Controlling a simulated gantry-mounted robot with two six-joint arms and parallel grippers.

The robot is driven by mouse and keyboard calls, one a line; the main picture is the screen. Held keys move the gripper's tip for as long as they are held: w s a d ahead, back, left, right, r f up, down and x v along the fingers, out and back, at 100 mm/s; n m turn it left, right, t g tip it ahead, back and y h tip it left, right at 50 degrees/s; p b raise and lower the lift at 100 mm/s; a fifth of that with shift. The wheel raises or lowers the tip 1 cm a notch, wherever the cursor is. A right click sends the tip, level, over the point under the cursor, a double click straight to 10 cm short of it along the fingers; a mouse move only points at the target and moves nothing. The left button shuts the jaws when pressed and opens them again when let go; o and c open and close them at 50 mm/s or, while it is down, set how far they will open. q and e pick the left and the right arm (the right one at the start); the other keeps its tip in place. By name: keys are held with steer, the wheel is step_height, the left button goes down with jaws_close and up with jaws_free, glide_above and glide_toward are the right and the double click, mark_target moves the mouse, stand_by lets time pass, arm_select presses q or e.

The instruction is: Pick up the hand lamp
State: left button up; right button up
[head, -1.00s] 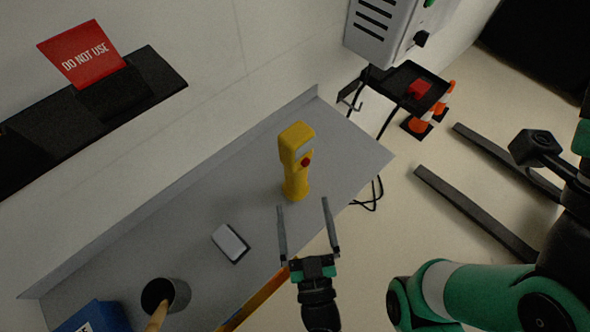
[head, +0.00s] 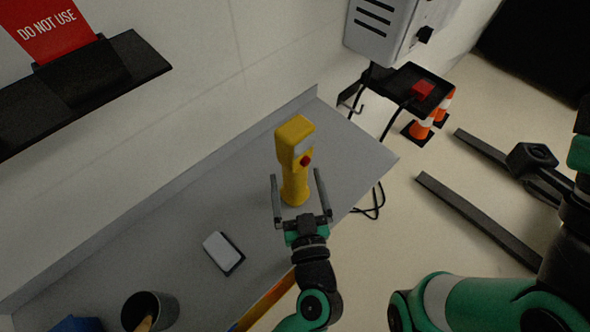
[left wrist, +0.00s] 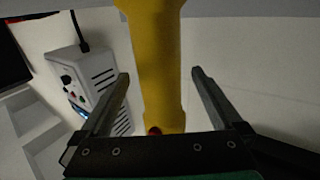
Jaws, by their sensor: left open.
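The yellow hand lamp (head: 294,160) stands upright on the grey worktop (head: 190,215), with a red button on its side. My left gripper (head: 297,177) is open, with one finger on each side of the lamp's lower body in the head view. In the left wrist view the lamp (left wrist: 158,65) lies between the two open fingers (left wrist: 160,76), with gaps on both sides. I cannot tell whether the fingers surround it fully in depth. My right gripper's fingers are not seen; only parts of that arm show.
A white-topped block (head: 223,251) and a dark cup (head: 150,310) lie left of the lamp. A black shelf (head: 90,95) with a red DO NOT USE sign (head: 50,28) is on the wall.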

arm_select(q)
steer(key=shift+w+a, duration=0.25)
steer(key=shift+w, duration=0.85)
jaws_close()
